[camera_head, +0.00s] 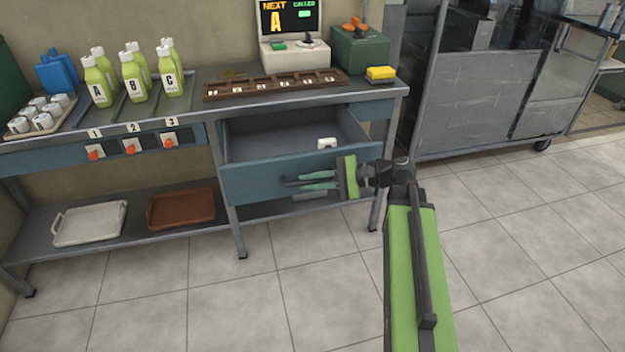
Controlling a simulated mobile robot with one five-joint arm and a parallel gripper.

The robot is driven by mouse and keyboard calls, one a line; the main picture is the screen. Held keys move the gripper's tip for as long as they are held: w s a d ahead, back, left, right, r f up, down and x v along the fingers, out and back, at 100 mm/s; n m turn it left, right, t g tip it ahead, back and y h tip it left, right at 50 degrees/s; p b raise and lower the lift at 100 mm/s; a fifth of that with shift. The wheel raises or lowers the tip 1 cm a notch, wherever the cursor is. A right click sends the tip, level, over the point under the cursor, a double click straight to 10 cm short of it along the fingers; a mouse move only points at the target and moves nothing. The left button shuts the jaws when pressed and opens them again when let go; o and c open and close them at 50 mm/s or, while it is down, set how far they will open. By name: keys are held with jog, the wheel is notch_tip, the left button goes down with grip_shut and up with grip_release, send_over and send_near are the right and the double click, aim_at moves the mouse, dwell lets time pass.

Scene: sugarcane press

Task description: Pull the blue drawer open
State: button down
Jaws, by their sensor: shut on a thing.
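The blue drawer (255,181) under the right part of the counter stands pulled out, so its grey inside shows. A small white object (326,143) lies inside near the front right. My gripper (318,180) is at the drawer's front face, with its dark and pale-green fingers reaching left from its green body. It is shut on the drawer's handle, which is mostly hidden by the fingers.
A white tray (90,223) and a brown tray (180,208) lie on the lower shelf. The tiled floor (520,240) at right is clear.

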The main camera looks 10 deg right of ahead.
jog(key=shift+s+a, duration=0.1)
jog(key=c, duration=1.7)
grip_release()
jog(key=p+v, duration=0.3)
jog(key=v, duration=1.4)
jog(key=shift+d+r+p, duration=0.1)
jog(key=shift+d+p, duration=0.15)
jog(key=shift+p, duration=0.1)
